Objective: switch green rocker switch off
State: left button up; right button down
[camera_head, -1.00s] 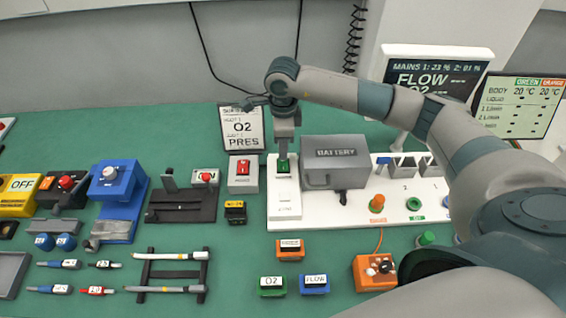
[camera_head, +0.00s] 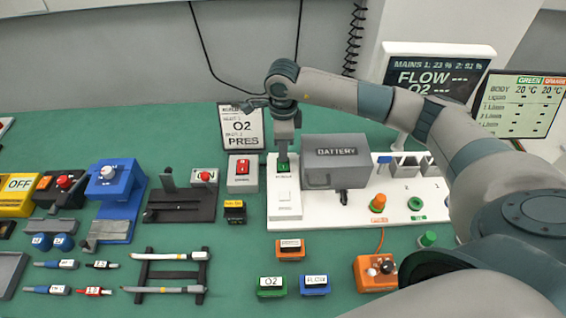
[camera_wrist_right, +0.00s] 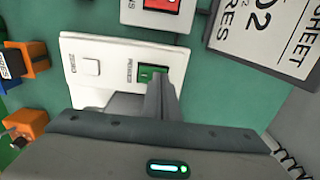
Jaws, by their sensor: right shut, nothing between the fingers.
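The green rocker switch (camera_head: 283,166) sits on the white panel (camera_head: 281,222), left of the grey battery box. In the right wrist view the green rocker (camera_wrist_right: 152,72) is partly hidden behind my fingers. My right gripper (camera_head: 283,152) points down with its fingers shut and empty, its tips at the green rocker. The shut fingers also show in the right wrist view (camera_wrist_right: 162,88); whether they touch the rocker I cannot tell. My left gripper is not in view.
A grey battery box (camera_head: 336,163) stands close right of the switch. A red switch box (camera_head: 242,175) is to the left, with the O2 PRES sign (camera_head: 241,128) behind. A white square button (camera_head: 285,199) sits in front on the panel. Green table is clear around the front labelled blocks.

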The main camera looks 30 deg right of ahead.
notch_tip(320, 180, up, 7)
jog(key=p, duration=0.2)
dwell(1.0)
jog(key=shift+f, duration=0.15)
dwell(0.4)
